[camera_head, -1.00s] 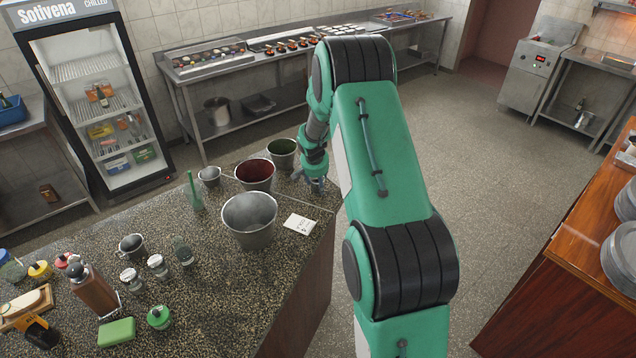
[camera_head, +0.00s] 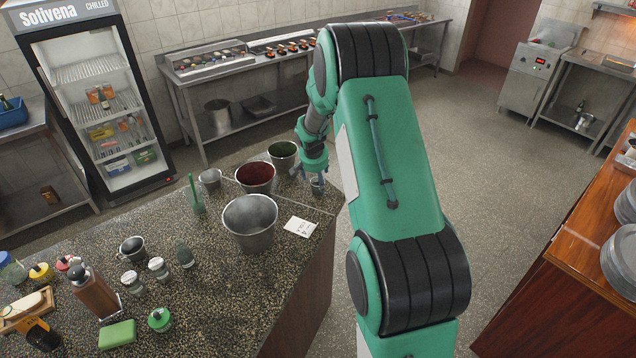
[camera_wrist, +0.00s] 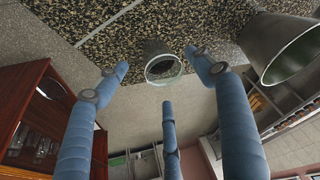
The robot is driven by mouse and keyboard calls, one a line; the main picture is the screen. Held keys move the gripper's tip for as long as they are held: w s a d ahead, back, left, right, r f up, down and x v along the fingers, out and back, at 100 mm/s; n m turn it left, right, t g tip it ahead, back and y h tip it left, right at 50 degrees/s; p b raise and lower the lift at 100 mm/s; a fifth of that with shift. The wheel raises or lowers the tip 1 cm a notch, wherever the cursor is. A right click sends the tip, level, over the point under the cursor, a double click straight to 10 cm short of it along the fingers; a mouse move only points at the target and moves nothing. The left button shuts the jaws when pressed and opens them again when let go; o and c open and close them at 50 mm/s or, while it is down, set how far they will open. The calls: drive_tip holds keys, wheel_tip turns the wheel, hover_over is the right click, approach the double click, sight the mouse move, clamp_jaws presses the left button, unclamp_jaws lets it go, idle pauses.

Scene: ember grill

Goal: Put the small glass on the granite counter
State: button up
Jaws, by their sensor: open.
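The small glass (camera_head: 317,186) stands upright on the granite counter (camera_head: 225,290), near its far right corner, under my gripper. In the wrist view the small glass (camera_wrist: 160,62) shows a clear rim and a dark inside. My gripper (camera_head: 315,176) is just above it. In the wrist view my gripper (camera_wrist: 160,76) has its three blue fingers spread apart around the glass's rim, with visible gaps to it. The glass's base is hard to make out.
A large metal bucket (camera_head: 250,223), a red-filled bucket (camera_head: 256,177) and a green-filled bucket (camera_head: 283,154) stand left of the glass. A white card (camera_head: 300,227) lies in front of it. The counter's right edge is close by.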

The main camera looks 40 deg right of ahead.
drive_tip(key=v, duration=0.7)
idle(0.6)
drive_tip(key=s+a+r+n, duration=0.1)
drive_tip(key=s+a+r, duration=0.3)
drive_tip(key=a+r, duration=0.3)
drive_tip(key=s+a+r+n+t+y, duration=0.1)
drive_tip(key=s+a+r+n, duration=0.1)
drive_tip(key=s+a+r, duration=0.45)
drive_tip(key=s+a+r+n, duration=0.1)
drive_tip(key=s+a+r, duration=0.2)
drive_tip(key=a+r, duration=0.5)
drive_tip(key=s+a+r+n, duration=0.1)
drive_tip(key=s+a+n, duration=0.1)
drive_tip(key=s+a, duration=0.3)
drive_tip(key=s+a+r+n+t+y, duration=0.1)
drive_tip(key=s+a, duration=0.4)
drive_tip(key=s, duration=0.7)
drive_tip(key=s+a+r+n+y, duration=0.1)
drive_tip(key=s+a+r+n, duration=0.2)
drive_tip(key=s+a, duration=0.3)
drive_tip(key=shift+s+t, duration=0.4)
drive_tip(key=shift+s, duration=0.8)
